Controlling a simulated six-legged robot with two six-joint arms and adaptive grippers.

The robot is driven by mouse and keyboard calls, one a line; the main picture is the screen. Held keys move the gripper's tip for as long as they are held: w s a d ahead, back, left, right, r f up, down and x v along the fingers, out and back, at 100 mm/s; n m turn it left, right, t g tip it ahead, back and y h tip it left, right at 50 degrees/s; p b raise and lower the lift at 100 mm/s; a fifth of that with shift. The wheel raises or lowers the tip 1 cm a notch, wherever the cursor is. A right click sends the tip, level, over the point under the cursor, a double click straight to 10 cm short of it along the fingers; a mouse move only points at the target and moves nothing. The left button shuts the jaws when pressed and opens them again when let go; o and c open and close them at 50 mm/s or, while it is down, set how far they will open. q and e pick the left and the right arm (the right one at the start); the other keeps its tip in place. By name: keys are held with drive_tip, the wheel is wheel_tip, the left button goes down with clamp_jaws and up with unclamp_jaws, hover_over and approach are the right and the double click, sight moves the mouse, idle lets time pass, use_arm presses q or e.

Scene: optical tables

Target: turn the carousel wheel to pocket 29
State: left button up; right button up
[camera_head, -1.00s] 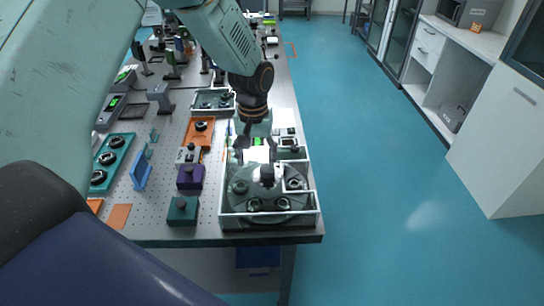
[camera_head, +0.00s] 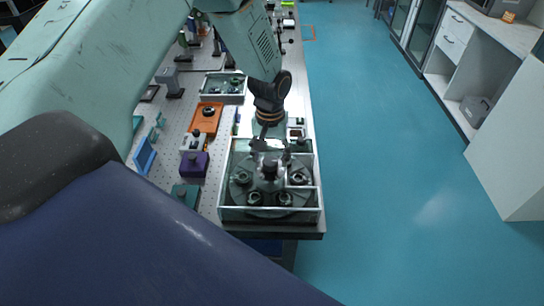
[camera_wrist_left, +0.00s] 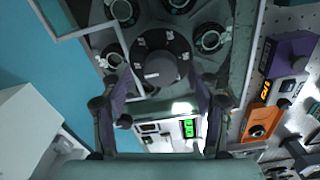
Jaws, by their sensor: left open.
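The carousel wheel (camera_head: 243,190) is a grey disc carrying several dark round pockets, inside a white-rimmed box at the near end of the table. Its dark central hub (camera_head: 268,172) stands up from the middle. My left gripper (camera_head: 271,153) is open, at the hub's far side and just above it in the head view. In the left wrist view the hub (camera_wrist_left: 160,66) appears between the two spread fingers of the gripper (camera_wrist_left: 163,88); I cannot tell whether they touch it. The pocket numbers are too small to read. My right gripper is not in view.
A panel with a lit green display (camera_wrist_left: 189,128) sits beside the wheel. A purple block (camera_head: 193,165), a teal block (camera_head: 186,196) and an orange tray (camera_head: 206,118) stand left of the box. The box's walls (camera_head: 270,216) surround the wheel. Blue floor lies open to the right.

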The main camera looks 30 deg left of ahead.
use_arm(q)
drive_tip(key=shift+w+a+f, duration=0.15)
drive_tip(key=shift+a+f, duration=0.05)
drive_tip(key=shift+f, duration=0.35)
drive_tip(key=shift+w+a+f, duration=0.1)
drive_tip(key=shift+a+f, duration=0.05)
drive_tip(key=shift+f, duration=0.4)
drive_tip(key=shift+s+d+r, duration=0.1)
drive_tip(key=shift+d+r, duration=0.1)
drive_tip(key=shift+d, duration=0.2)
drive_tip(key=shift+c, duration=1.1)
drive_tip(key=shift+a+f, duration=0.15)
drive_tip(key=shift+a, duration=0.15)
drive_tip(key=c, duration=0.4)
drive_tip(key=shift+d, duration=0.15)
drive_tip(key=c, duration=0.3)
clamp_jaws()
